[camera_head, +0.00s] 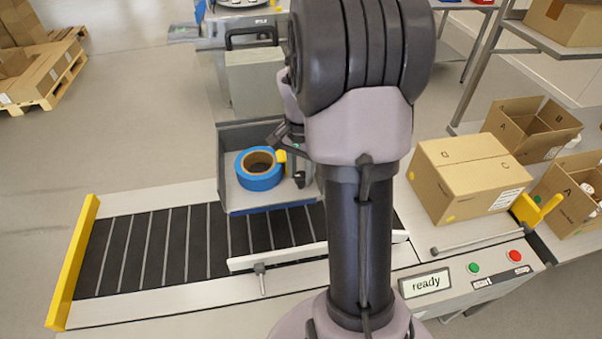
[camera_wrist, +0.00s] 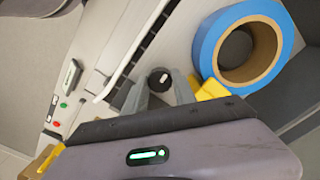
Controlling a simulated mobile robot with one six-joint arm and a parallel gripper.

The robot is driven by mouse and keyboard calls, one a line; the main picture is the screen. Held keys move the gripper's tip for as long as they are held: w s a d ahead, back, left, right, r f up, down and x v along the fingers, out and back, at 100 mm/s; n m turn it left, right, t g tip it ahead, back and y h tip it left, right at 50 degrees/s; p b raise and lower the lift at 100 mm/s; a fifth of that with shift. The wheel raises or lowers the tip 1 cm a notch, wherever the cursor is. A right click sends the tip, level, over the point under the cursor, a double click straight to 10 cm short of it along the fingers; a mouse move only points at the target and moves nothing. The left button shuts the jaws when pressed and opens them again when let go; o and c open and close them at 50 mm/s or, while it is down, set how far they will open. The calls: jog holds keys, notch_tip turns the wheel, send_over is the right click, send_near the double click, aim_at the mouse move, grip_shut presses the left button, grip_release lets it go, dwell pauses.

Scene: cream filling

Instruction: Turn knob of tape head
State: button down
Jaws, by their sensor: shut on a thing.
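The tape head on the far side of the conveyor holds a blue roll of tape (camera_head: 260,182) in its grey housing (camera_head: 230,145). The roll also shows in the wrist view (camera_wrist: 208,48). A black knob (camera_wrist: 159,76) with a white mark sits beside the roll in the wrist view. My gripper (camera_wrist: 160,88) is shut on the knob, one grey finger on each side of it. A yellow part (camera_wrist: 212,89) lies between the roll and my gripper.
The conveyor (camera_head: 150,245) is bare on the left, with a yellow end bar (camera_head: 74,262) and a white guide rail (camera_head: 280,256). A closed carton (camera_head: 465,180) stands at right, near open cartons (camera_head: 530,128). The panel display (camera_head: 425,283) reads "ready".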

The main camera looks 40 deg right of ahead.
aim_at(301, 175)
jog(key=shift+m, duration=0.6)
jog(key=c, duration=1.3)
grip_release()
notch_tip(301, 175, up, 18)
jog(key=p, duration=0.4)
jog(key=shift+f+p, duration=0.25)
jog(key=shift+p, duration=0.05)
